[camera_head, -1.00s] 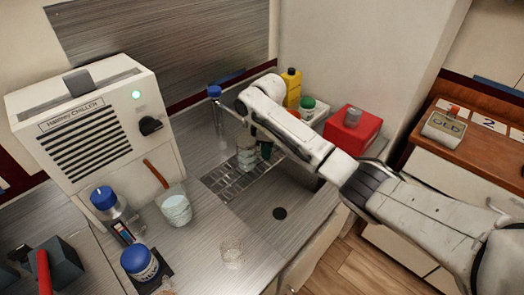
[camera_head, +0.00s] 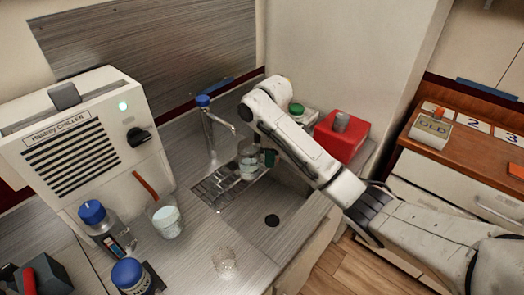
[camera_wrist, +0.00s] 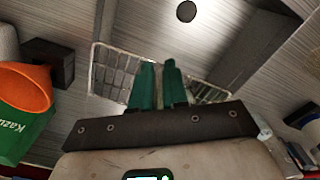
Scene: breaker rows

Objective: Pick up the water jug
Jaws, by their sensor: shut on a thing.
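The water jug (camera_head: 248,166) is a clear vessel with pale contents, at the sink just right of the faucet spout in the head view. It looks upright. My gripper (camera_head: 268,158) reaches it from the right, its dark green fingers at the jug's right side. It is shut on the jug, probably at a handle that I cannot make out. In the wrist view the green fingers (camera_wrist: 157,75) are close together over the wire rack (camera_wrist: 117,72); the jug does not show clearly there. I cannot tell how far it is above the rack.
The faucet (camera_head: 208,128) stands close left of the jug. A clear cup with an orange stick (camera_head: 166,220), a blue-lidded bottle (camera_head: 98,222) and a glass (camera_head: 226,262) stand on the counter. A red box (camera_head: 341,138) is behind my arm.

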